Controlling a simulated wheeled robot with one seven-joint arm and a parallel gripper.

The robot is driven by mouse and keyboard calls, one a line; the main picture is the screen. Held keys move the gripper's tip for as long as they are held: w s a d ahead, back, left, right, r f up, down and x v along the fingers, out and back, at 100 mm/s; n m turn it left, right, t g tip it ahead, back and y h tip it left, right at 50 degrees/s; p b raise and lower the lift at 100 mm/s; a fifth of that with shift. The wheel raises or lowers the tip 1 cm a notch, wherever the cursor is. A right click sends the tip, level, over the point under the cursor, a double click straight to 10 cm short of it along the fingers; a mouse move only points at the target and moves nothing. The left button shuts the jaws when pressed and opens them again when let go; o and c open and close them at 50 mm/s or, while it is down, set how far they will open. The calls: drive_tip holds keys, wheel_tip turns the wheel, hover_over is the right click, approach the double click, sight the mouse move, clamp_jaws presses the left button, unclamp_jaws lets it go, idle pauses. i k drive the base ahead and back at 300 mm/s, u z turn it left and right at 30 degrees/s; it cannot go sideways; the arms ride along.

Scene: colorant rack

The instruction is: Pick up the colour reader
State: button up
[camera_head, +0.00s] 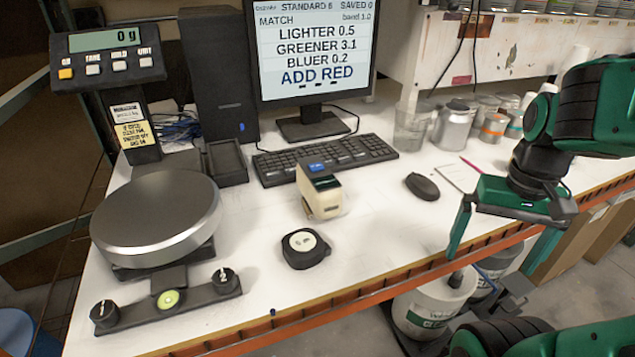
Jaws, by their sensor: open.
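The colour reader (321,194), a small cream box with a dark top and a blue button, stands on the white bench in front of the keyboard. My gripper (490,262) is at the right, by the bench's front edge. Its two green fingers point down, spread apart with nothing between them. It is well to the right of the reader and not touching it. The reader is in full view; no side is covered by my arm.
A round black device (305,248) with a pale disc sits just in front of the reader. A mouse (422,187) lies to its right, the keyboard (325,158) behind. A scale (157,218) fills the left. Cans (455,125) stand at the back right.

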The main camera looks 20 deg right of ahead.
sight(323, 192)
drive_tip(key=z, duration=2.05)
drive_tip(key=k, duration=0.9)
drive_tip(key=u, duration=0.65)
